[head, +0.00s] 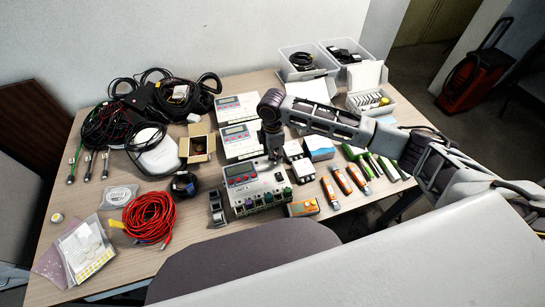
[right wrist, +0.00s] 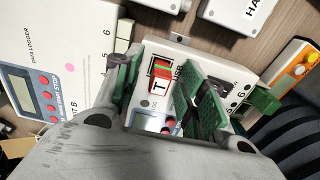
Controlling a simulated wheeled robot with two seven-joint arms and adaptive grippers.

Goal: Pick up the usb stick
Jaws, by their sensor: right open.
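The usb stick (right wrist: 158,84) appears to be the small red-and-white block marked T in the right wrist view. It sits by a USB label on the top of a pale data logger (right wrist: 218,68), which seems to be Unit A (head: 240,184) in the head view. My right gripper (head: 274,157) points down over the right end of that unit. In the right wrist view the gripper (right wrist: 161,66) is open, with its green-padded fingers on either side of the stick. Contact cannot be told. The stick cannot be made out in the head view. My left gripper is not in view.
Unit B (right wrist: 62,60) lies close beside the fingers. Green terminal plugs (head: 268,198) line Unit A's front. Orange-labelled tubes (head: 344,180) and green-handled tools (head: 385,167) lie to the right. A red cable coil (head: 149,217) and black cables (head: 98,128) lie left.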

